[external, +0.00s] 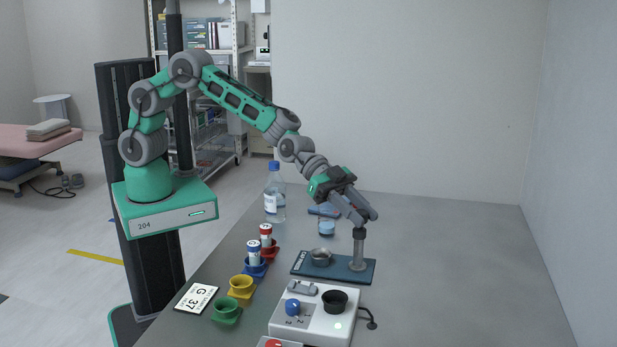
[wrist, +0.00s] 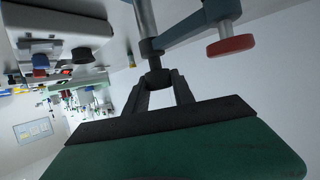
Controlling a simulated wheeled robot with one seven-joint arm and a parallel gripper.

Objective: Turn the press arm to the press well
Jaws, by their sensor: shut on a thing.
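The press stands on a dark blue base plate (external: 364,277) on the grey table. Its metal press well (external: 320,257) is on the plate's left, with its top in plain view, and a grey post (external: 358,250) rises on the right. In the wrist view the blue-grey press arm (wrist: 195,27) reaches right from the post and carries a red round pad (wrist: 230,45). My gripper (external: 361,224) is at the post's top; in the wrist view its fingers (wrist: 158,85) are closed on a dark knob (wrist: 155,76).
A white control box (external: 310,325) with a blue knob and black cup stands in front of the press. Coloured holders (external: 241,286), some with vials, line the left edge. A water bottle (external: 274,193) and a small jar (external: 327,228) stand behind. The table's right side is clear.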

